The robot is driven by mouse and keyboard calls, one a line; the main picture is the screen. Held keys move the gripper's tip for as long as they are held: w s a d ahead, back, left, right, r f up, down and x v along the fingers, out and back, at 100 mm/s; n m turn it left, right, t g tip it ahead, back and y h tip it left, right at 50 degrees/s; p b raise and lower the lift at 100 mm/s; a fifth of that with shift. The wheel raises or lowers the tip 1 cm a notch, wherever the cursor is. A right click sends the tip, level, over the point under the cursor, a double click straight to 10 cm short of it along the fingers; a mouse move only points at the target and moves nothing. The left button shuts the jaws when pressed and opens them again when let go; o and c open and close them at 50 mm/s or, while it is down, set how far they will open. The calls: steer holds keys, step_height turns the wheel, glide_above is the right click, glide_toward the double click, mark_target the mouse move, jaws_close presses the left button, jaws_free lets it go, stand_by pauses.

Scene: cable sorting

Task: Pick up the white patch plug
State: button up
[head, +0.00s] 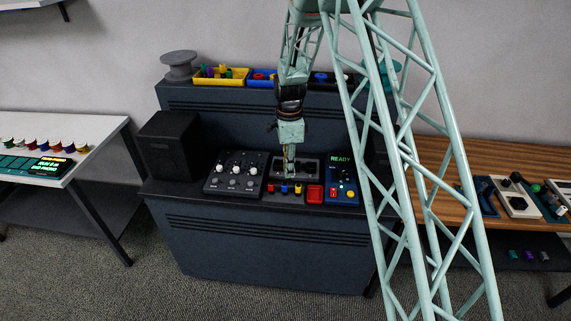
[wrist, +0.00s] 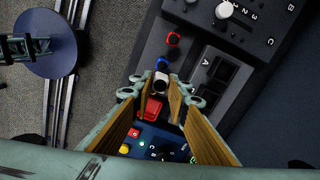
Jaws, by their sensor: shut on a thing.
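The white patch plug (wrist: 160,80) shows in the wrist view as a small pale piece with a dark part, between the fingertips. My gripper (wrist: 161,85) is shut on it, one finger at each side. In the head view my gripper (head: 289,173) points down over the front of the dark console, at the row of small plugs. The plug in its grip is too small to make out there. How far the plug is from the console surface cannot be told.
A red plug (wrist: 173,38) and a blue plug (wrist: 162,63) stand beside the gripper; a yellow plug (head: 298,188) shows in the head view. A knob mixer (head: 237,172) is left, a red box (head: 314,194) and a blue READY panel (head: 342,180) right.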

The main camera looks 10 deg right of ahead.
steer(key=shift+s+r, duration=0.15)
steer(key=shift+s, duration=1.1)
steer(key=shift+d, duration=0.1)
